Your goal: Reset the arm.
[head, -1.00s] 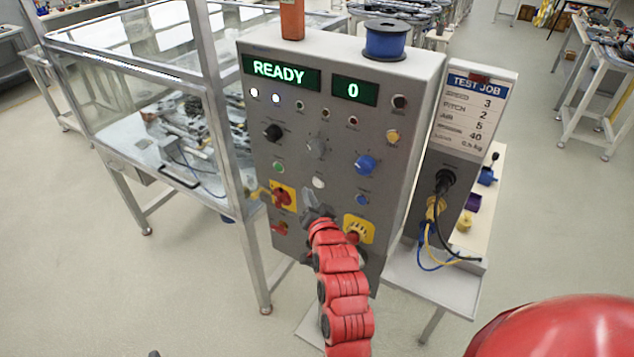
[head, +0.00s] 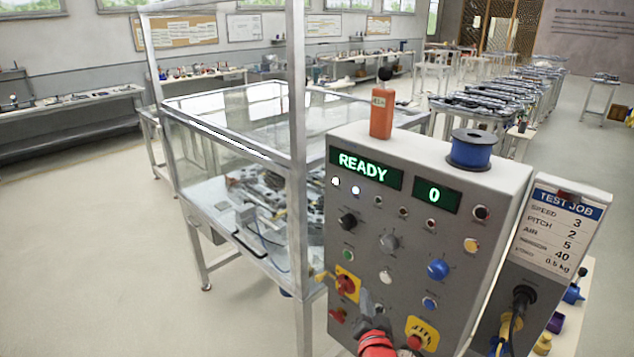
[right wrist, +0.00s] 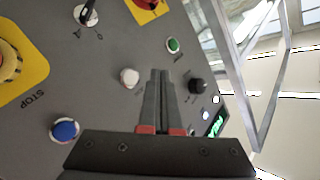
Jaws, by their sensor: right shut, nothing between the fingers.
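My right gripper (head: 368,303) is in front of the lower part of the grey control panel (head: 384,285), between the red switch on a yellow plate (head: 347,284) and the yellow-plated stop button (head: 420,337). Its grey fingers are together and empty. In the right wrist view the gripper (right wrist: 160,75) points at the panel face, with a white button (right wrist: 129,78) left of the fingers and a black knob (right wrist: 197,86) right of them. I cannot tell whether the tips touch the panel. The display (head: 365,167) reads READY and the counter (head: 437,195) shows 0. My left gripper is out of view.
A glass-walled cell with a metal frame (head: 296,120) stands left of the panel. A TEST JOB card (head: 558,228) is at the right. Open floor lies at the left.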

